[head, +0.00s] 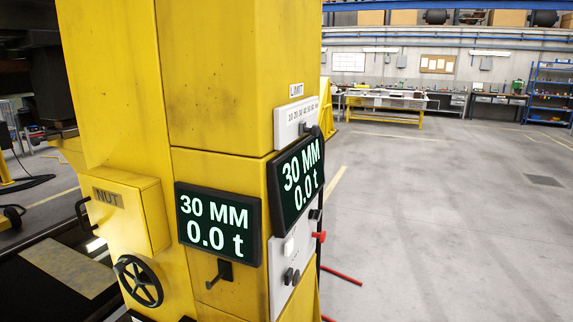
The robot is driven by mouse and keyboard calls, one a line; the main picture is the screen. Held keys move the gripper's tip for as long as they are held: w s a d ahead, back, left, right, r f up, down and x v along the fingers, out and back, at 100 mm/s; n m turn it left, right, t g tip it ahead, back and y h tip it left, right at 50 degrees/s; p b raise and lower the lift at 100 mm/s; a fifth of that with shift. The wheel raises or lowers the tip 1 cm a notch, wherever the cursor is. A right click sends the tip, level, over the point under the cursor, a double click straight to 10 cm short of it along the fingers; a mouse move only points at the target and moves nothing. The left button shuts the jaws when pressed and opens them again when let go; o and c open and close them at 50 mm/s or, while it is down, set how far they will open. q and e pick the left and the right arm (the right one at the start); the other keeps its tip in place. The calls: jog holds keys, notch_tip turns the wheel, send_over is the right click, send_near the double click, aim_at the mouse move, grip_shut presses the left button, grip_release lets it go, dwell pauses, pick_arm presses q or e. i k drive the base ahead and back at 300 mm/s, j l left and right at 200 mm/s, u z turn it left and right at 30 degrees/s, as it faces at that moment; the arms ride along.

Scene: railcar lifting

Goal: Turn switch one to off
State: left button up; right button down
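A yellow lifting column (225,75) fills the left middle of the head view. On its right face, below a display, is a pale control panel (280,268) seen at a steep angle. The panel carries a black rotary knob (291,277), a white round part (289,246), another dark knob (315,213) and a red button (319,236). No switch number or off marking is readable, so I cannot tell which one is switch one or how it is set. Neither of my grippers is in view.
Two displays, left (218,224) and right (298,182), read 30 MM and 0.0 t. A LIMIT scale (296,122) is above. A NUT box (128,210), a black handwheel (138,281) and a small lever (220,273) are on the left. Open floor (440,220) lies right.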

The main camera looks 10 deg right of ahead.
aim_at(315, 216)
jog(key=l+u, duration=0.2)
jog(key=l, duration=0.65)
jog(key=l+u, duration=0.15)
jog(key=l, duration=0.7)
jog(key=k, duration=0.05)
